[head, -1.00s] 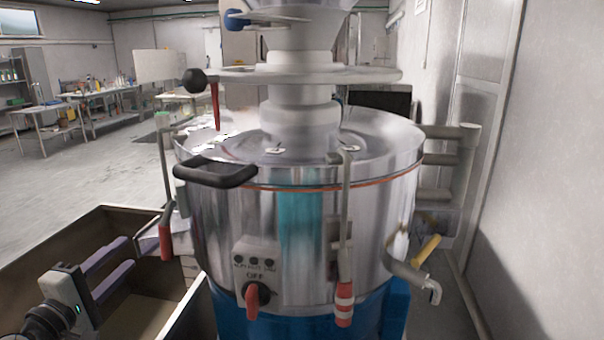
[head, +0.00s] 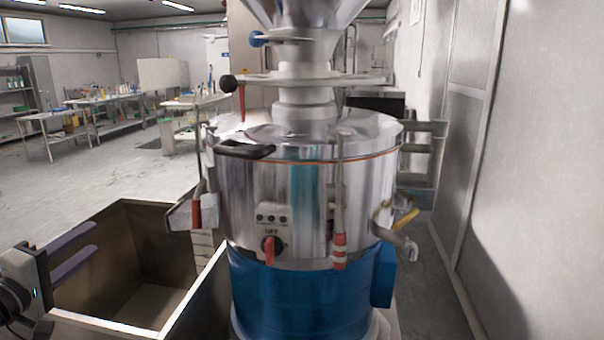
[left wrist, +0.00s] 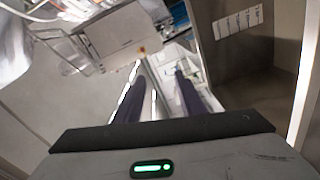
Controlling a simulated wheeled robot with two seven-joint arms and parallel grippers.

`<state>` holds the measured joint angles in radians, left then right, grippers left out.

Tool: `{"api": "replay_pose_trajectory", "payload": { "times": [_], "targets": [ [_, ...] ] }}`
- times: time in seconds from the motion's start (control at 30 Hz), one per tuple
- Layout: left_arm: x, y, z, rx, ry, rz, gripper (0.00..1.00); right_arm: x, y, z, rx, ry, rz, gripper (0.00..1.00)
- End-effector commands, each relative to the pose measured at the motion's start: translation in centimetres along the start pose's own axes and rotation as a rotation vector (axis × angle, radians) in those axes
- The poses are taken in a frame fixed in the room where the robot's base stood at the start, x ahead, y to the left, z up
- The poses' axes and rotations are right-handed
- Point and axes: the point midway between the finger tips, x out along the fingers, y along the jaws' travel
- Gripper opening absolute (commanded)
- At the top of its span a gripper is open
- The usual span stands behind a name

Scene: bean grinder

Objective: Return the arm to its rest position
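My left gripper (head: 95,236) is at the lower left of the head view, by the open bin. Its two dark purple fingers are apart with nothing between them. The left wrist view also shows the two fingers (left wrist: 159,72) apart and empty. The bean grinder (head: 300,200), a shiny steel drum on a blue base, stands in the middle of the head view, to the right of my left gripper and apart from it. Its red knob (head: 268,248) is under the word OFF. My right gripper is not in view.
An open-topped metal bin (head: 205,290) stands left of the grinder, below and around my left gripper in the picture. A pale wall (head: 535,200) runs along the right. Benches with bottles (head: 100,105) are at the back left. Open floor (head: 60,190) lies between.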

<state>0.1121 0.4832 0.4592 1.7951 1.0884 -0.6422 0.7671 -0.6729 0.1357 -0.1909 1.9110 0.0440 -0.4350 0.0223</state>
Motion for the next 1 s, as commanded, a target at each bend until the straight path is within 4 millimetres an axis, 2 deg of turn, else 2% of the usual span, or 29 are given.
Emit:
{"api": "replay_pose_trajectory", "payload": {
  "times": [0.03,0.3,0.53,0.57,0.6,0.7,0.87,0.97,1.0],
  "targets": [
    [-0.2,0.8,-1.1,0.044,0.005,-0.003,0.37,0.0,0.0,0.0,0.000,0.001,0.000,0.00],
    [-1.1,5.9,-6.1,0.275,0.032,-0.021,0.37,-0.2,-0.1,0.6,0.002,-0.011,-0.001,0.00],
    [-2.0,11.0,-9.3,0.475,0.055,-0.037,0.37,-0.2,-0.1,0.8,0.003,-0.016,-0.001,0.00],
    [-1.8,9.8,-8.8,0.496,0.044,-0.059,0.37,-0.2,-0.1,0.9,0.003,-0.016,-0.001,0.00],
    [-1.6,7.8,-8.0,0.536,0.028,-0.093,0.37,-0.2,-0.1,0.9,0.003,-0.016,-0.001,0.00],
    [-1.3,4.0,-6.3,0.649,-0.006,-0.160,0.37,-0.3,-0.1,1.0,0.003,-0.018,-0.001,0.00],
    [-1.7,-2.9,-3.2,0.856,-0.090,-0.270,0.37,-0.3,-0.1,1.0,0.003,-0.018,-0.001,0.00],
    [-2.9,-8.3,-0.5,1.019,-0.177,-0.341,0.37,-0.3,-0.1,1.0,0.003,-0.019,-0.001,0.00],
    [-3.6,-10.7,0.7,1.094,-0.222,-0.369,0.37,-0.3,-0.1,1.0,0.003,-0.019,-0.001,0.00]
  ]
}}
